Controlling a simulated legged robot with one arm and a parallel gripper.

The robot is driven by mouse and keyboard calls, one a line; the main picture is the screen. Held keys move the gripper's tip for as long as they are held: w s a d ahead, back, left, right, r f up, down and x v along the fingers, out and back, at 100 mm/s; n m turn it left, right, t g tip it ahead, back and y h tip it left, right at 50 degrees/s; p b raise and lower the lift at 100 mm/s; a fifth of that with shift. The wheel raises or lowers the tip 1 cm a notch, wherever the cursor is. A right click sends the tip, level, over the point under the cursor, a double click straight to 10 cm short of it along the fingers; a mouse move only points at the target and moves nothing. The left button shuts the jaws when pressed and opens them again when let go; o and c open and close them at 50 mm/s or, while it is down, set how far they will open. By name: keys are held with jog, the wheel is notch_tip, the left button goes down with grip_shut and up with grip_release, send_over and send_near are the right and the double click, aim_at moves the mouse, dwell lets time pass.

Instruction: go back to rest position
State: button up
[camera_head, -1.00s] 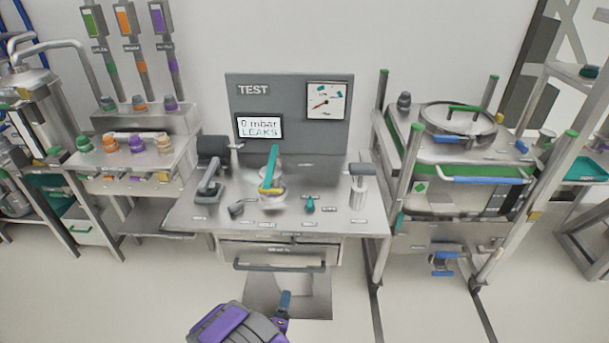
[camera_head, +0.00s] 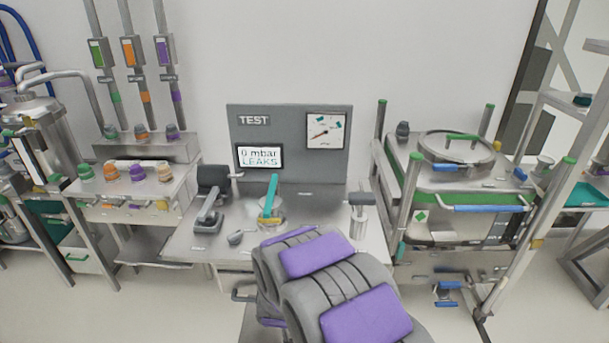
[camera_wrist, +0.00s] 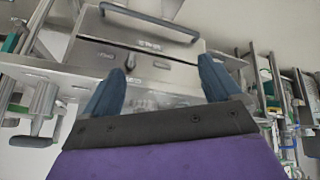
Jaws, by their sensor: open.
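My gripper (camera_wrist: 160,88) shows in the wrist view with two blue-grey fingertips spread apart and nothing between them. It faces the front of the test bench, where a drawer with a dark bar handle (camera_wrist: 150,22) shows. In the head view my grey and purple arm rises in front of the bench and hides its lower middle part; the fingertips are hidden there. The test bench (camera_head: 190,245) stands straight ahead, with a grey TEST panel (camera_head: 290,180) behind it.
On the bench stand a teal-handled device (camera_head: 270,200), a black and grey clamp device (camera_head: 212,195) and a metal post (camera_head: 360,215). A rack with colored caps (camera_head: 130,190) stands left. A metal frame with a round-lidded vessel (camera_head: 455,150) stands right. Open floor lies in front.

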jog(key=s+d+r+m+g, duration=0.1)
jog(key=s+d+r+g, duration=0.1)
jog(key=s+d+r, duration=0.45)
jog(key=s+d+r+m+g, duration=0.2)
jog(key=s+d+r, duration=0.2)
jog(key=s+r, duration=0.5)
jog(key=s+d+r+m+g, duration=0.1)
jog(key=s+d+r, duration=0.1)
jog(key=s, duration=0.4)
jog(key=s+d+r+m+g, duration=0.1)
jog(key=s+d+r, duration=0.2)
jog(key=s+d, duration=0.2)
jog(key=s+d+r+g+h, duration=0.1)
jog(key=s+d, duration=0.3)
jog(key=s, duration=0.5)
jog(key=shift+s+r+m+g, duration=0.2)
jog(key=shift+r+m+g, duration=0.2)
jog(key=shift+r+g, duration=0.3)
